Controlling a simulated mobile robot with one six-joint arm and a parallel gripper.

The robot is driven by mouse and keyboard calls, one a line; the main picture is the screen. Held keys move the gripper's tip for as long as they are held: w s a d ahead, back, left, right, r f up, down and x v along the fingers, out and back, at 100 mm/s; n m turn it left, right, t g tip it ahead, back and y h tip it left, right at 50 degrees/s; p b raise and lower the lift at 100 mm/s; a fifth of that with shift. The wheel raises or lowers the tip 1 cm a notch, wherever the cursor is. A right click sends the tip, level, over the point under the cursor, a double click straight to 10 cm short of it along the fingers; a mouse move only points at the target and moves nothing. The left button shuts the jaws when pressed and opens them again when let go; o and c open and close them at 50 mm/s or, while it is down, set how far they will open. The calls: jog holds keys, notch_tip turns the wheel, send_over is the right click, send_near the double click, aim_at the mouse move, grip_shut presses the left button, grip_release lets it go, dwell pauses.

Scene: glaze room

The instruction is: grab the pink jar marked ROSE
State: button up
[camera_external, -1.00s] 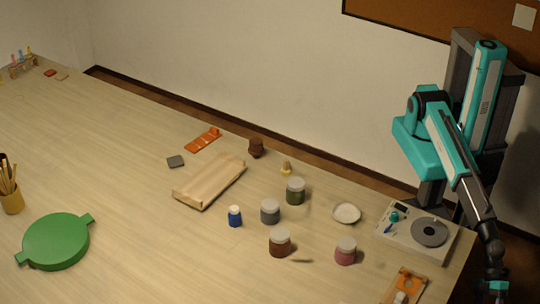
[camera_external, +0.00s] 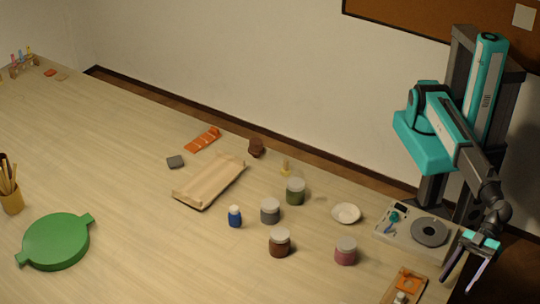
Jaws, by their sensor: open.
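The pink jar (camera_external: 345,252) with a pale lid stands upright on the table, front right of the group of jars. Its marking is too small to read. My gripper (camera_external: 458,280) is at the lower right, beyond the table's right edge in the picture, with its two fingers spread and pointing down. It is empty and well to the right of the pink jar, not touching it. The orange and wooden piece lies between them in the picture.
A brown jar (camera_external: 279,243), a grey jar (camera_external: 270,211) and a green jar (camera_external: 295,191) stand left of the pink one. A white dish (camera_external: 346,213) and a scale-like device (camera_external: 408,236) lie behind it. An orange-topped board (camera_external: 405,286) is at the front right.

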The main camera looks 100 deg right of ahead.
aim_at(344, 241)
jog(key=w+d+h, duration=0.1)
jog(key=w+d, duration=0.2)
jog(key=w, duration=0.1)
jog(key=w+d+r+m+t+h, duration=0.1)
jog(key=w+d+h, duration=0.1)
jog(key=w+d, duration=0.2)
jog(key=w+d+r+m+t+h, duration=0.1)
jog(key=w+d, duration=0.2)
jog(key=w, duration=0.1)
jog(key=shift+w+d+r, duration=0.1)
jog(key=shift+w+d, duration=0.05)
jog(key=shift+d, duration=0.15)
jog(key=w+d+r+m+h, duration=0.2)
jog(key=w+d+h, duration=0.2)
jog(key=w+d, duration=0.3)
jog(key=d, duration=0.2)
jog(key=shift+d+t, duration=0.3)
jog(key=shift+r, duration=0.1)
jog(key=p+x, duration=0.2)
jog(key=x, duration=0.5)
jog(key=shift+w, duration=0.25)
jog(key=shift+w+d+f, duration=0.15)
jog(key=shift+w+f, duration=0.15)
jog(key=shift+w, duration=0.15)
jog(key=shift+w, duration=0.1)
